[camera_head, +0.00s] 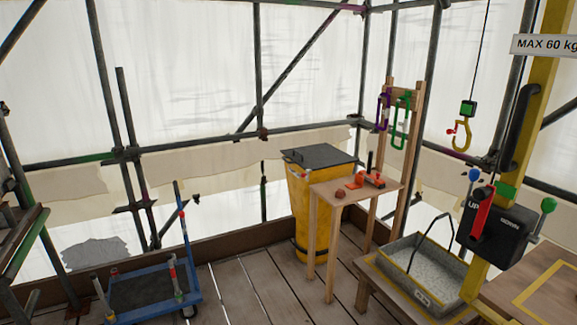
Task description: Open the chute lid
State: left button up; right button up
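The chute is a tall yellow bin-like body (313,205) standing on the plank floor in the middle of the head view. Its flat dark lid (318,157) lies over the top and looks shut. A small handle (294,154) shows at the lid's left edge. Part of the chute is hidden behind a wooden stand. Neither of my grippers is in the view.
A wooden stand (355,192) with small red items is right in front of the chute. A blue trolley (150,292) is at the lower left. A grey tray (425,275), a hoist control box (497,225) and a hook (461,135) are at the right. Planks left of the chute are clear.

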aim_at(321, 156)
jog(key=i+u, duration=0.25)
jog(key=i, duration=2.2)
